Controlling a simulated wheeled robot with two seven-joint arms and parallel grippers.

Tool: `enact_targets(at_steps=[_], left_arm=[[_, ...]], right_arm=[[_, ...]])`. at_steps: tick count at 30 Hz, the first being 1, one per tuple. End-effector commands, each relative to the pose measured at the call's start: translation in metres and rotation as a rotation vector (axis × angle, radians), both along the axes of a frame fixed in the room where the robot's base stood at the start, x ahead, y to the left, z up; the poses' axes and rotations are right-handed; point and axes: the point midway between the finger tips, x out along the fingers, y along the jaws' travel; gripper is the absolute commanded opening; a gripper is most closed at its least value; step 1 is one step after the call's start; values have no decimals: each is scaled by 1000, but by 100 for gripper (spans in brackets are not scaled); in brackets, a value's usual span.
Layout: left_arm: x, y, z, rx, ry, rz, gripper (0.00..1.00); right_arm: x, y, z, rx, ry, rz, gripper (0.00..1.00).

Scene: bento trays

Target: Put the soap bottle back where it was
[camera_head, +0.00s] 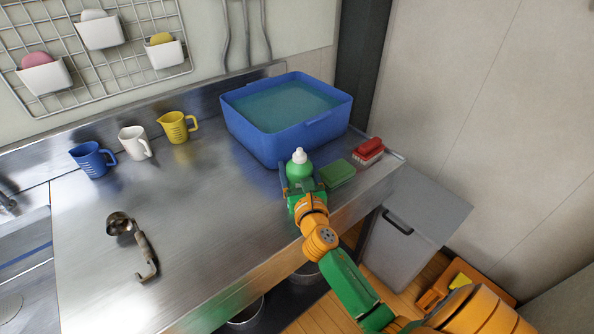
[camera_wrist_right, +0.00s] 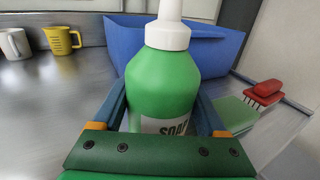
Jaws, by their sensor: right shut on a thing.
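The soap bottle (camera_head: 299,166) is green with a white cap and stands upright on the steel counter, just in front of the blue basin. It also fills the middle of the right wrist view (camera_wrist_right: 163,90), with part of its "SOAP" label showing. My right gripper (camera_head: 299,187) is shut on the bottle, one finger on each side of it. The bottle's base is hidden by the gripper, so I cannot tell whether it touches the counter. My left gripper is not in view.
A blue basin (camera_head: 268,145) of water stands behind the bottle. A green sponge (camera_head: 337,173) and a red brush (camera_head: 369,150) lie to its right. Blue (camera_head: 92,159), white (camera_head: 135,142) and yellow (camera_head: 178,127) jugs stand left. A ladle (camera_head: 146,258) lies front left. The counter's middle is clear.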

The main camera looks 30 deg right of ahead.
Motion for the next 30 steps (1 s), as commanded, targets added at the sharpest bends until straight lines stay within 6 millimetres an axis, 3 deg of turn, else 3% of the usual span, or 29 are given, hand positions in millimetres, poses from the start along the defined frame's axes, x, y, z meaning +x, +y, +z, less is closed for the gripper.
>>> enact_targets(at_steps=[5, 6, 9, 18, 30], left_arm=[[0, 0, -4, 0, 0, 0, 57], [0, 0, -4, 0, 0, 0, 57], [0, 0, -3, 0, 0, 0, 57], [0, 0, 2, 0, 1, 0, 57], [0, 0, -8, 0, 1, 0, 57]], right_arm=[[0, 0, -4, -1, -1, 0, 0], [0, 0, -4, -2, 1, -1, 78], [0, 0, -3, -1, 0, -1, 100], [-3, 2, 2, 0, 1, 0, 100], [-87, 36, -1, 1, 3, -2, 100]])
